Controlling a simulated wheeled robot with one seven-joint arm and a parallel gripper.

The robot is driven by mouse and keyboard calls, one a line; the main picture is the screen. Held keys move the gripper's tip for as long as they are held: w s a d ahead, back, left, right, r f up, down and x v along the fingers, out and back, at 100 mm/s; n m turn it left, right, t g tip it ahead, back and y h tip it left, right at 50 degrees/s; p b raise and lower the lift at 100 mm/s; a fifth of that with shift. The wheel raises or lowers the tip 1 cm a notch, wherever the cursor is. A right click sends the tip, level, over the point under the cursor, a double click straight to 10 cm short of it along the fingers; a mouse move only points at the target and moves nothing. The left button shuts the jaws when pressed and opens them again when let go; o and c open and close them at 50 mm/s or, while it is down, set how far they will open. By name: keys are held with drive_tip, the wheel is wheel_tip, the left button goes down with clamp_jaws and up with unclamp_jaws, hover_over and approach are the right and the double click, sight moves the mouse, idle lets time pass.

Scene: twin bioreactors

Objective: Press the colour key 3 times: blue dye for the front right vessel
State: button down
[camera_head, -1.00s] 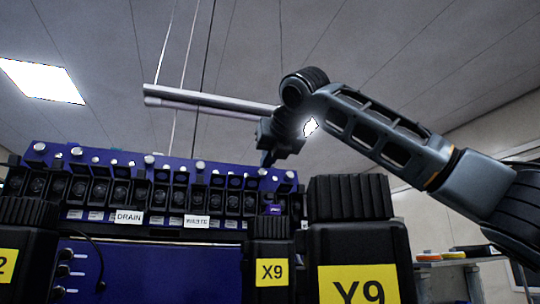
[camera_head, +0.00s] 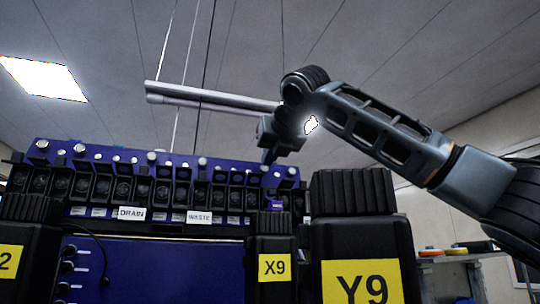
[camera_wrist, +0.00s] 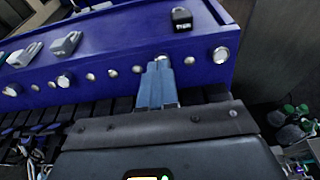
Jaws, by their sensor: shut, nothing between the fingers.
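A blue panel (camera_head: 110,155) carries a row of round silver buttons along its top; the panel also shows in the wrist view (camera_wrist: 120,40). My gripper (camera_head: 270,158) is over the right part of this row. In the wrist view my gripper's fingers (camera_wrist: 160,66) are together and empty, with their tips at a small silver button (camera_wrist: 161,57) that they partly cover. I cannot tell whether they touch it. A larger silver button (camera_wrist: 221,55) is to the right. No colour marking is readable on the buttons, and no vessel is clearly identifiable.
Black modules (camera_head: 122,190) line the panel's front, with DRAIN (camera_head: 131,213) and WASTE (camera_head: 199,217) labels. Black bottles marked X9 (camera_head: 274,267) and Y9 (camera_head: 362,283) stand in front. A metal bar (camera_head: 210,98) runs above.

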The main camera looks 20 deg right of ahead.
drive_tip(key=shift+w+f, duration=0.15)
drive_tip(key=shift+w, duration=0.45)
drive_tip(key=shift+w+f, duration=0.1)
drive_tip(key=shift+w, duration=0.4)
drive_tip(key=shift+v, duration=1.4)
drive_tip(key=shift+x, duration=1.25)
drive_tip(key=shift+v, duration=1.3)
drive_tip(key=shift+v, duration=3)
